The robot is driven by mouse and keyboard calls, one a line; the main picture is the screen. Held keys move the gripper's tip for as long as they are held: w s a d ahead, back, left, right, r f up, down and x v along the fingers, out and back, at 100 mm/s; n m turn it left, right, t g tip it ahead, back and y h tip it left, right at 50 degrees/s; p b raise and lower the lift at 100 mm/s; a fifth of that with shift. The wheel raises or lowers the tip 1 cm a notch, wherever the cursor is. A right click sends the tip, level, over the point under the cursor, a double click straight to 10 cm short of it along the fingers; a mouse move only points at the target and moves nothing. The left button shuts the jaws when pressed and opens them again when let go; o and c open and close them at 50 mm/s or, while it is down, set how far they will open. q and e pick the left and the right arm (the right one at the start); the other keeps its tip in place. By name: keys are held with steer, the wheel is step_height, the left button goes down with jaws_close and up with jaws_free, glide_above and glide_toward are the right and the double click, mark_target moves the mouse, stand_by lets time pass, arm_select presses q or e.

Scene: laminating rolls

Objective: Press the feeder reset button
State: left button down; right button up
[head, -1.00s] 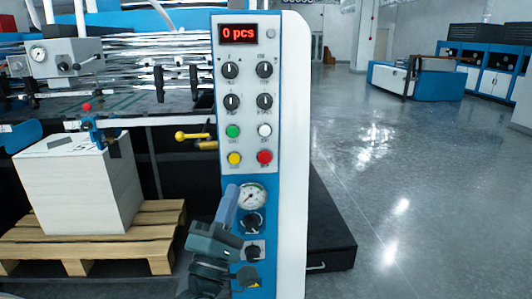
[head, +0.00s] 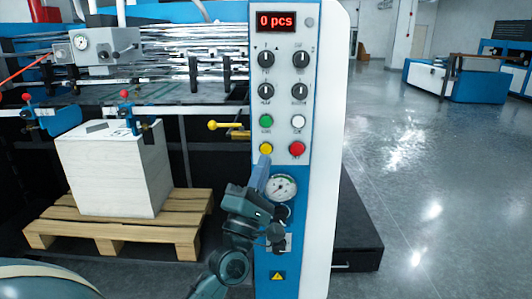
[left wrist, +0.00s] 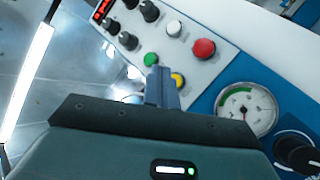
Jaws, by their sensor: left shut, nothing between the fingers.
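The control panel (head: 282,75) stands upright on the blue and white machine column. It carries a green button (head: 265,121), a white button (head: 298,122), a yellow button (head: 266,148) and a red button (head: 297,148). Their labels are too small to read, so I cannot tell which is the feeder reset. My left gripper (head: 264,160) is shut and empty, its fingertips just below the yellow button. In the left wrist view the fingers (left wrist: 162,86) partly cover the yellow button (left wrist: 178,80); contact cannot be told. The green button (left wrist: 151,59) shows beyond the tips.
A red display (head: 276,21) reads 0 pcs above several black knobs. A pressure gauge (head: 282,187) sits below the buttons, close to my left gripper. A yellow-knobbed lever (head: 212,125) juts out left of the panel. A paper stack (head: 112,175) stands on a wooden pallet (head: 95,228).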

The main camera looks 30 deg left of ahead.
mark_target(266, 149)
arm_select(q)
steer(key=shift+w+a+b, duration=0.2)
steer(key=shift+w+a, duration=0.2)
steer(key=shift+w, duration=0.25)
steer(key=shift+w+a+b, duration=0.2)
steer(key=shift+w+a, duration=0.2)
steer(key=shift+w, duration=0.25)
arm_select(e)
steer(key=shift+w+a+r+t, duration=0.1)
steer(key=shift+w+r+t, duration=0.1)
steer(key=shift+w+t, duration=0.15)
steer(key=shift+s+f, duration=0.15)
steer(key=shift+s, duration=0.1)
steer(key=shift+w, duration=0.2)
stand_by(0.3)
arm_select(q)
steer(key=shift+w+a, duration=0.25)
steer(key=shift+w, duration=0.1)
arm_select(e)
steer(key=shift+f, duration=0.1)
